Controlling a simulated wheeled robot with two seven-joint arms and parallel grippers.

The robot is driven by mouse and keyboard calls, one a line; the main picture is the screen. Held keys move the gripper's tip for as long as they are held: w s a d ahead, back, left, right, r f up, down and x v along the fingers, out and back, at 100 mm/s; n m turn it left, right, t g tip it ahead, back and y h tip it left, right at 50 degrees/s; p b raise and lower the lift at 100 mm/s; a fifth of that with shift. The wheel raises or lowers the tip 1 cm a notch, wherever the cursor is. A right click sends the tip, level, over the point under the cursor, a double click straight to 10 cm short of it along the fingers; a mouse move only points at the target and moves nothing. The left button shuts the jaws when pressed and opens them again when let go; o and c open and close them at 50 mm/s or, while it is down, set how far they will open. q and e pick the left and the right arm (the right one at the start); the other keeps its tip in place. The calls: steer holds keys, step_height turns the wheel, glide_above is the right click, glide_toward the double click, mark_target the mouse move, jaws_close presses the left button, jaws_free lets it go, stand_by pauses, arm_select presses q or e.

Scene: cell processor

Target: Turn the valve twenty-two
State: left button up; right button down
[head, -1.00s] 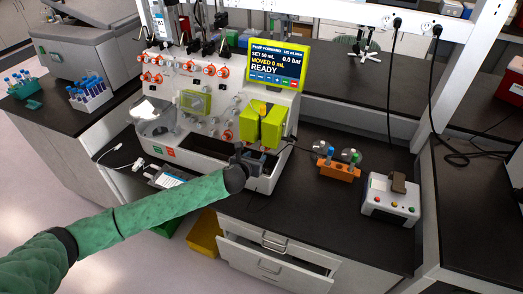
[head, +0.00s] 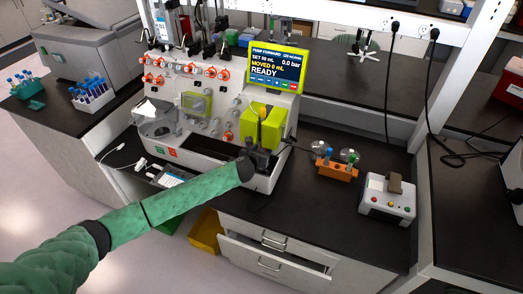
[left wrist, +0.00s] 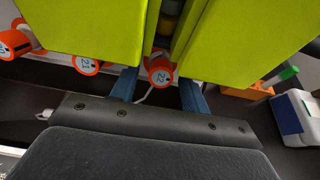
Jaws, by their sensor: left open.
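The valve marked 22 (left wrist: 160,72) is a white, orange-rimmed knob between two yellow-green blocks in the left wrist view. My left gripper (left wrist: 158,80) is open, with one blue finger on each side of this valve; I cannot tell whether either touches it. In the head view my left gripper (head: 262,156) is at the front of the yellow-green block (head: 256,122), and valve 22 is hidden there. A valve marked 21 (left wrist: 87,65) sits to the left of it. My right gripper is out of view.
The processor's screen (head: 277,70) reads READY. More orange-rimmed valves (head: 223,74) line its panel. An orange rack (head: 337,171) and a white button box (head: 388,200) stand to the right on the dark bench (head: 320,215). A drawer (head: 275,252) below stands open.

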arm_select(q)
steer(key=shift+c, duration=0.5)
steer(key=c, duration=0.9)
steer(key=n+b, duration=0.1)
steer(key=n, duration=0.2)
steer(key=shift+d, duration=0.1)
steer(key=shift+n, duration=1.4)
steer(key=o, duration=1)
steer(key=shift+r, duration=0.1)
